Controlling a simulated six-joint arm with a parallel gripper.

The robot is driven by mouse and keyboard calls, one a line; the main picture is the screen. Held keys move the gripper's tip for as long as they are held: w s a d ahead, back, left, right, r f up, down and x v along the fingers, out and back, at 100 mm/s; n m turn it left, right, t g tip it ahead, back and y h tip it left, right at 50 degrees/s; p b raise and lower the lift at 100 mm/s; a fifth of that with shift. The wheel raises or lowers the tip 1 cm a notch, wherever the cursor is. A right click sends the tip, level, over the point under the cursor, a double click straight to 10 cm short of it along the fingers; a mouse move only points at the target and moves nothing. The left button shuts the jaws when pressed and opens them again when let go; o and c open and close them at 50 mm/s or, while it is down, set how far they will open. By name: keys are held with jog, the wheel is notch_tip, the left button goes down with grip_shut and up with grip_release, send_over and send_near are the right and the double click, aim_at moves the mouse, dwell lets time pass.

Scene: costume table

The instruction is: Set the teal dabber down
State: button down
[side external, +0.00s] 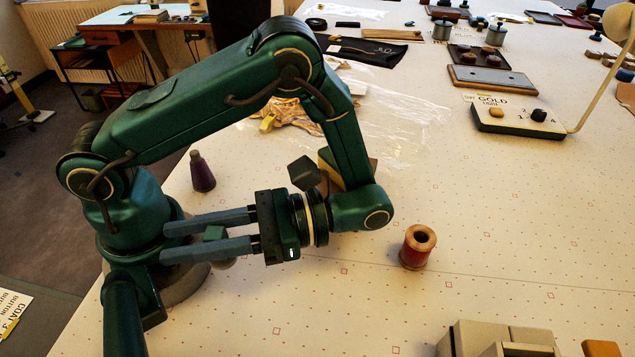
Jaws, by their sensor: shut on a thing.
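My gripper (168,242) is in the left middle of the side external view, its two long grey fingers pointing left, back toward my base. It is shut on the teal dabber (214,233). A small teal block of the dabber shows between the fingers. A pale rounded part shows just below the lower finger and looks like its lower end. The fingers hide the rest. I cannot tell whether the dabber touches the table (300,310) or hangs just above it.
A purple dabber (202,174) stands upright behind the fingers. A red wooden spool (417,248) stands to the right. Beige blocks (490,340) sit at the front right. A control box (518,120) with a lamp arm and clear plastic sheeting lie farther back. The front middle of the table is bare.

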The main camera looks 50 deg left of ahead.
jog(key=w+d+r+n+h, duration=0.3)
jog(key=d+n+h, duration=0.65)
jog(key=h, duration=0.65)
jog(key=w+n+t+h, duration=0.9)
jog(key=w+n+t, duration=0.2)
jog(key=w+t, duration=0.3)
jog(key=w+a+r+n+t+y, duration=0.1)
jog(key=w+a+r+n+t, duration=0.1)
jog(key=a, duration=0.4)
jog(key=w+a+r+n+t+y, duration=0.1)
jog(key=a+r+n+t, duration=0.1)
jog(key=a+n+t, duration=0.2)
jog(key=w+a+r+n+t+y, duration=0.2)
jog(key=a+n+t, duration=0.1)
jog(key=a+t, duration=0.5)
jog(key=shift+w+r+n, duration=0.35)
